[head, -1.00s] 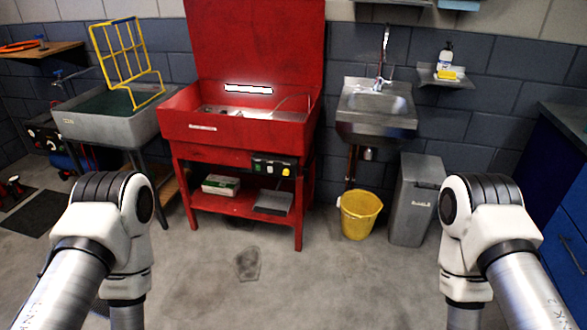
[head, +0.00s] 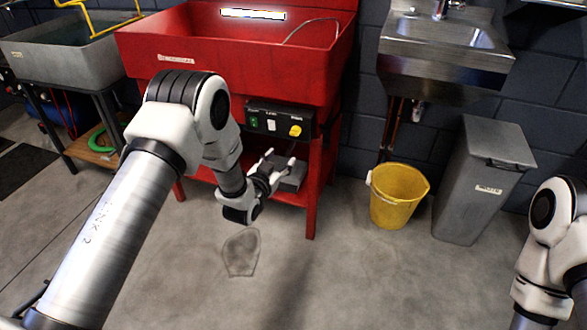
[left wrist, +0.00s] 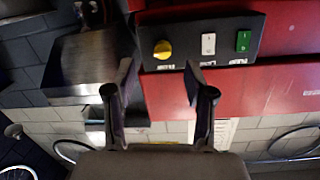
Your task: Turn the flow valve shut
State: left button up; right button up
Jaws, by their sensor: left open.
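A dark control panel (head: 276,122) on the front of the red wash bench carries a round yellow knob (head: 295,131) at its right end. This is the only knob on the panel, and I take it for the flow valve; its label is too small to read. My left gripper (head: 280,158) is open and empty, below and slightly left of the knob. In the left wrist view, which is upside down, the yellow knob (left wrist: 163,50) shows between the open fingertips (left wrist: 157,66), apart from them. My right gripper is out of view.
A green switch (head: 253,121) and a white switch (head: 272,124) sit left of the knob. A yellow bucket (head: 398,196) and a grey bin (head: 483,180) stand to the right. Floor in front is clear.

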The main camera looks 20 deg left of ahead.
aim_at(293, 134)
pick_arm(q)
jog(key=shift+t, duration=0.6)
jog(key=w, duration=0.3)
jog(key=w+r+b, duration=0.1)
jog(key=w, duration=0.2)
jog(key=w+b, duration=0.1)
jog(key=w, duration=0.2)
jog(key=shift+w+d+r, duration=0.25)
jog(key=shift+d, duration=0.1)
jog(key=shift+w+r, duration=0.1)
jog(key=shift+w, duration=0.1)
grip_shut()
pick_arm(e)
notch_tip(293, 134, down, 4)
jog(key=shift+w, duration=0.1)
